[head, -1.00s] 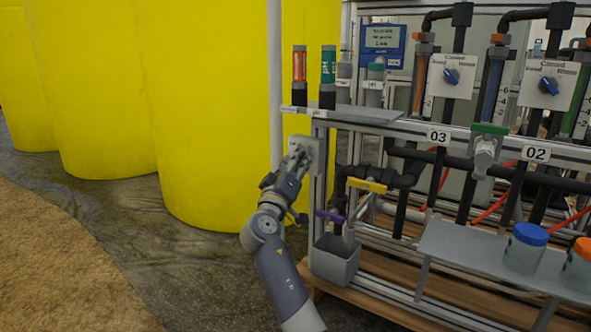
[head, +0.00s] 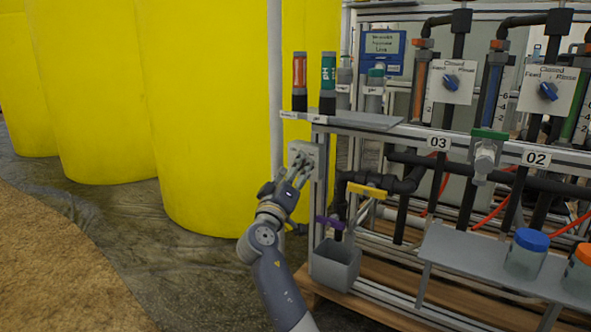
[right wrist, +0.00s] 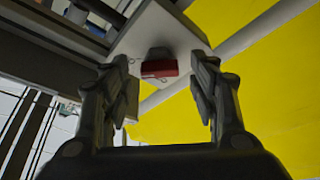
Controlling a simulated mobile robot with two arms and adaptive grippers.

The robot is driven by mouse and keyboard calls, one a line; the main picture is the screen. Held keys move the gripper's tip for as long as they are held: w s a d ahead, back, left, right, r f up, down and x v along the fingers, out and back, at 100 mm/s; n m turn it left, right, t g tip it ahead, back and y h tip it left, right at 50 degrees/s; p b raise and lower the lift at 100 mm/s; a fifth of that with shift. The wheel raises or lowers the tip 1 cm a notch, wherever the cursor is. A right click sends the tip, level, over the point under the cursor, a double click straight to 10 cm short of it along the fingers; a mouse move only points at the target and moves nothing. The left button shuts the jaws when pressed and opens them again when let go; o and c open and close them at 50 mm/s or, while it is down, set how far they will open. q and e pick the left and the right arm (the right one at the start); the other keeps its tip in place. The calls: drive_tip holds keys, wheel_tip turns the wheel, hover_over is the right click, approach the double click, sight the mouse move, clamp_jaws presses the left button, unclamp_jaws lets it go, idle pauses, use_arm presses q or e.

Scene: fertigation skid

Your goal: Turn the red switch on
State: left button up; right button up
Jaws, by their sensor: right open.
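The red switch (right wrist: 160,69) shows in the right wrist view on a pale grey box (right wrist: 186,35), between and beyond my fingers. In the head view the box (head: 309,151) is mounted on the upright post at the skid's left end; the switch cannot be made out there. My right gripper (right wrist: 163,75) is open and empty, its two fingers on either side of the switch in the picture. Contact with it cannot be seen. In the head view my right gripper (head: 298,171) is just in front of the box, covering its lower part. My left gripper is not in view.
Large yellow tanks (head: 205,110) stand left of and behind the box. A shelf (head: 350,120) with pH bottles is just above it. A grey bin (head: 335,263) and a purple-handled valve (head: 330,221) are below right. The floor at left is clear.

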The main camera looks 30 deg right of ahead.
drive_tip(key=v, duration=0.6)
drive_tip(key=shift+a+f, duration=0.1)
drive_tip(key=shift+f, duration=0.05)
